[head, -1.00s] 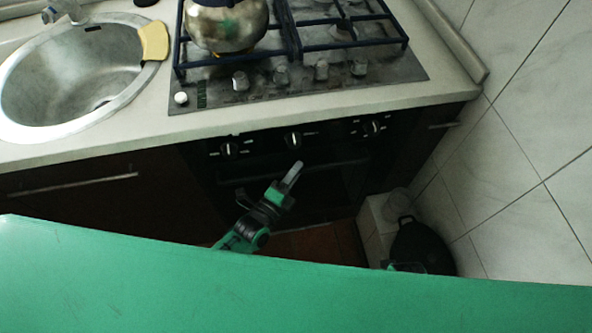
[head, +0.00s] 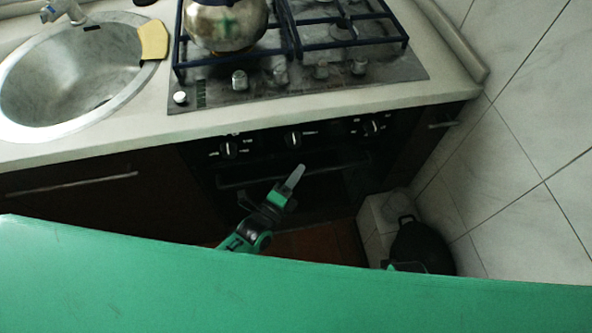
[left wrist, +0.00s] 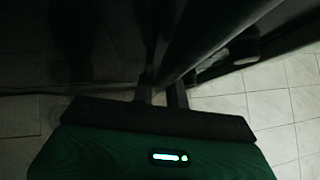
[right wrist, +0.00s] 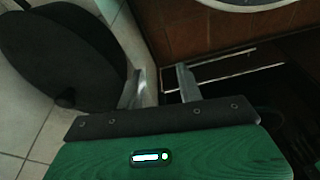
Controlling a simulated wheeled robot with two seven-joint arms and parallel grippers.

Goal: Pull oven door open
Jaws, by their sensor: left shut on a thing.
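The dark oven front (head: 330,190) is below the hob in the head view, with a long horizontal handle (head: 235,181). The door looks shut or nearly so; the dim light hides any small gap. My left gripper (head: 296,178) is at the handle's middle. In the left wrist view its fingers (left wrist: 162,92) are shut on the dark handle bar (left wrist: 205,40), which runs diagonally up to the right. My right gripper (right wrist: 162,82) has its fingers apart and nothing between them in the right wrist view. In the head view it is mostly hidden behind my green body.
A metal kettle (head: 226,24) stands on the hob (head: 300,82). A round sink (head: 30,120) is at left. A black pan (head: 422,248) and a pale block (head: 378,222) stand on the floor by the tiled wall (head: 530,150) at right. The pan (right wrist: 62,55) is close to my right gripper.

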